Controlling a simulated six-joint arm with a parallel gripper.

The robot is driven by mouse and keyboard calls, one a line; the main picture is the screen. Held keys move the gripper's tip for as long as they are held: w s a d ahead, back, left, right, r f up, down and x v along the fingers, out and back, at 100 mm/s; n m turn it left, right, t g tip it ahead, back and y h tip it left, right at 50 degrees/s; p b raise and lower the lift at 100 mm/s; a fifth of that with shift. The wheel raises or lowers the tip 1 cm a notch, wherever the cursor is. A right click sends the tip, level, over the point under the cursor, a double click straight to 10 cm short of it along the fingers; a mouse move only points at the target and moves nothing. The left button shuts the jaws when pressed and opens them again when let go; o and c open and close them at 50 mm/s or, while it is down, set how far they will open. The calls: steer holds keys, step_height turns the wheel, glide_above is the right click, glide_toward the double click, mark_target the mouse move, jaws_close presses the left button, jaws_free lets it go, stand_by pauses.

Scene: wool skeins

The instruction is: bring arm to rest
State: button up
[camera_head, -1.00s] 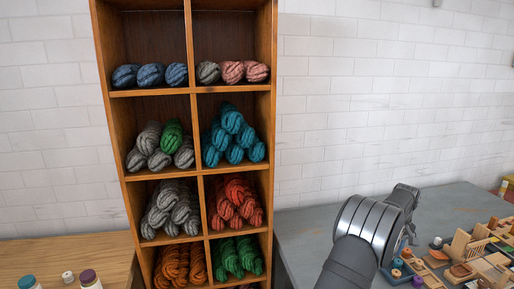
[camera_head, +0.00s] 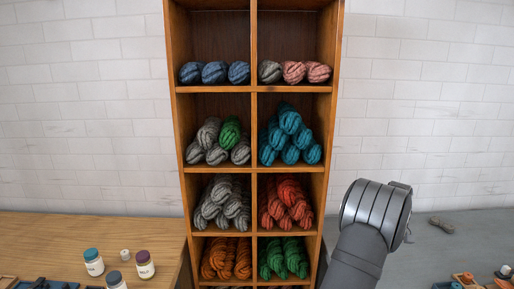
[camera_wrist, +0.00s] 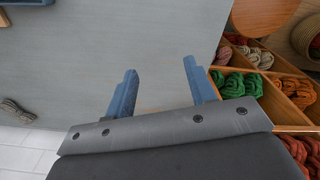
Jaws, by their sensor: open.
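My arm rises at the right of the head view, in front of the grey table and beside the shelf; the gripper's fingers are hidden there. In the wrist view my gripper (camera_wrist: 160,90) shows two blue fingers held wide apart, with nothing between them. Below the fingers lies the grey table top (camera_wrist: 100,60). The wooden shelf (camera_head: 254,60) stands in the middle of the head view, with skeins sorted by colour in its compartments. One green skein (camera_head: 230,132) lies on top of grey skeins (camera_head: 216,155) in a left compartment.
Teal skeins (camera_head: 290,140), red skeins (camera_head: 287,200) and orange skeins (camera_head: 226,258) fill other compartments. A wooden table (camera_head: 70,235) with small jars (camera_head: 94,262) is at left. A grey-brown skein-like piece (camera_head: 441,226) lies on the grey table (camera_head: 480,235), which is otherwise clear at the back.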

steer(key=w+a+n, duration=0.2)
steer(key=w+a, duration=0.1)
steer(key=a, duration=0.7)
steer(key=w+a+n, duration=0.2)
steer(key=w+a, duration=0.1)
steer(key=a, duration=0.7)
steer(key=shift+w+r, duration=0.15)
steer(key=shift+w, duration=0.05)
